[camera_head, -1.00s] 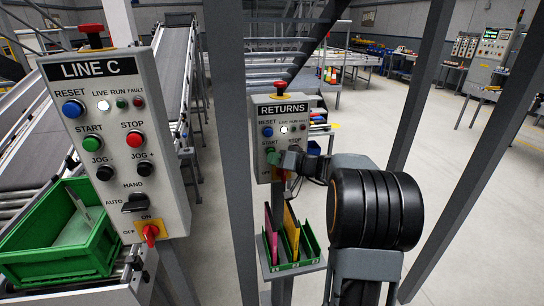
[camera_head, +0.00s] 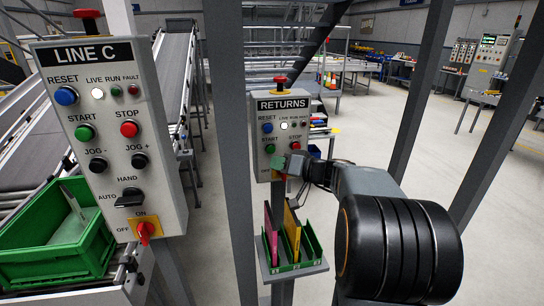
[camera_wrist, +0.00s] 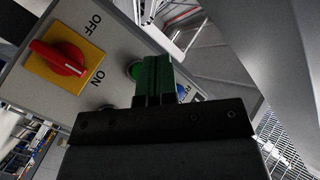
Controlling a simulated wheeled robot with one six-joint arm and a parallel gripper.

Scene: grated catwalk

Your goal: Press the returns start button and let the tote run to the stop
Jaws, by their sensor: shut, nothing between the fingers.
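The grey RETURNS panel (camera_head: 262,165) stands mid-view in the head view. Its green START button (camera_head: 270,149) shows just above and left of my gripper (camera_head: 279,164). The white LIVE lamp (camera_head: 284,126) is bright; the RUN lamp beside it looks dark. In the wrist view my green gripper (camera_wrist: 156,72) fingers are shut and empty, and partly cover a green button (camera_wrist: 133,70). I cannot tell whether they touch it. A red switch (camera_wrist: 62,58) on a yellow plate points toward ON's side. A green tote (camera_head: 55,255) sits at the left, by LINE C; a returns tote cannot be made out.
The LINE C panel (camera_head: 110,185) with similar buttons stands close at the left. A shelf with a green rack (camera_head: 310,243) holding magenta and yellow items is below the RETURNS panel. Grey posts (camera_head: 238,150) stand around; open floor lies at the right.

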